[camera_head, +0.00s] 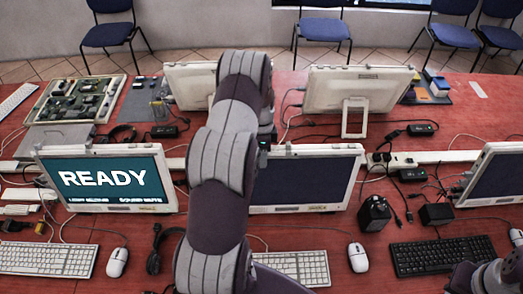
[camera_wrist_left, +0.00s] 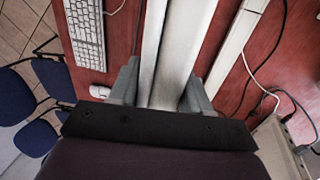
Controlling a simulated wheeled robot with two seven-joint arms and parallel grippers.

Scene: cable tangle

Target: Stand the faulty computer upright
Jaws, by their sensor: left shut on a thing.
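The computer with a dark screen (camera_head: 305,182) stands in the middle of the table, its screen facing me and its left part hidden behind my left arm. It looks about as upright as its neighbour; its exact tilt is hard to tell. My left gripper (camera_head: 264,146) is at its top edge, mostly hidden by my arm. In the left wrist view, the grey fingers of my left gripper (camera_wrist_left: 162,92) sit on both sides of the pale casing (camera_wrist_left: 176,60) and are shut on it. Part of my right arm shows at the lower right; its gripper does not show.
A computer showing READY (camera_head: 105,182) stands to the left, another dark-screened one (camera_head: 497,178) to the right. Two white computers (camera_head: 358,88) face away at the back. Keyboards (camera_head: 440,255), mice (camera_head: 358,257), black adapters (camera_head: 374,212) and loose cables crowd the red table (camera_head: 455,120).

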